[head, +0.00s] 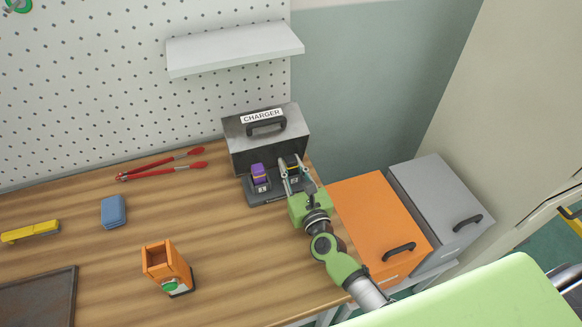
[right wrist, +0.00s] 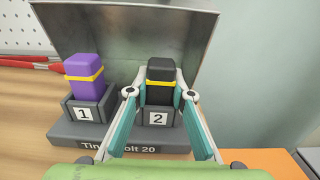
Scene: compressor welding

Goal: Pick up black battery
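The black battery (right wrist: 160,82) with a yellow band stands upright in charger slot 2 in the right wrist view. In the head view it is mostly hidden behind my right gripper. My right gripper (head: 290,168) reaches in over the charger dock. In the right wrist view the fingers of my right gripper (right wrist: 160,88) stand apart, one on each side of the black battery, very close to it. Firm contact is not visible. My left gripper is not in view.
A purple battery (right wrist: 84,76) stands in slot 1, left of the black one. The charger box (head: 262,140) rises behind. Orange and grey cabinets (head: 372,215) stand right.

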